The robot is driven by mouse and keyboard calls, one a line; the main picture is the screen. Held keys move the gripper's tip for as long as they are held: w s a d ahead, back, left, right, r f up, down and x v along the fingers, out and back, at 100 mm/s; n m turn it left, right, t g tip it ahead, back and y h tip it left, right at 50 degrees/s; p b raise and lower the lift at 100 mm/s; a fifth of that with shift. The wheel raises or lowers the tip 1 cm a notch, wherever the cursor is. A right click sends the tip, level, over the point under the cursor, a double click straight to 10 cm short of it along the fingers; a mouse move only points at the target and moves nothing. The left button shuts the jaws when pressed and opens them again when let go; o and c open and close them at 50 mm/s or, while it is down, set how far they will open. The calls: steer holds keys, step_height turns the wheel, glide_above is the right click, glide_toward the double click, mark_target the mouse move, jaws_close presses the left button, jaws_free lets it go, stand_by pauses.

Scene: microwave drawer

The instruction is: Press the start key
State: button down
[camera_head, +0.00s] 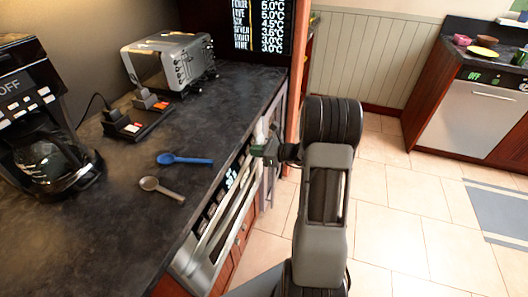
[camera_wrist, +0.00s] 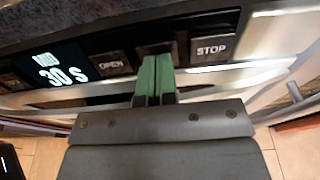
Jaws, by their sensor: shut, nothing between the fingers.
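The microwave drawer (camera_head: 207,243) is built in under the dark counter, its front seen at a steep angle in the head view. In the wrist view its panel shows a lit display (camera_wrist: 60,68) reading 30 S, an OPEN key (camera_wrist: 112,64) and a STOP key (camera_wrist: 211,48). A dark key (camera_wrist: 155,48) sits between OPEN and STOP, mostly covered by my fingers, so its label cannot be read. My gripper (camera_wrist: 155,72) is shut and empty, its green fingertips at that key. Whether they touch it cannot be told. In the head view my gripper (camera_head: 262,149) is at the panel.
A blue spoon (camera_head: 184,159) and a grey spoon (camera_head: 160,189) lie on the counter (camera_head: 120,240). A coffee maker (camera_head: 45,150) and a toaster (camera_head: 168,62) stand on it. A metal bar handle (camera_wrist: 291,92) sticks out right of the keys. Tiled floor (camera_head: 400,220) is open at right.

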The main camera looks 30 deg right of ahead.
steer(key=shift+w+a, duration=0.2)
steer(key=shift+w, duration=0.05)
steer(key=shift+w+a+f+b, duration=0.15)
steer(key=shift+w+a+b, duration=0.15)
steer(key=shift+w+a, duration=0.15)
stand_by(0.4)
steer(key=v, duration=1.4)
steer(key=shift+p, duration=0.4)
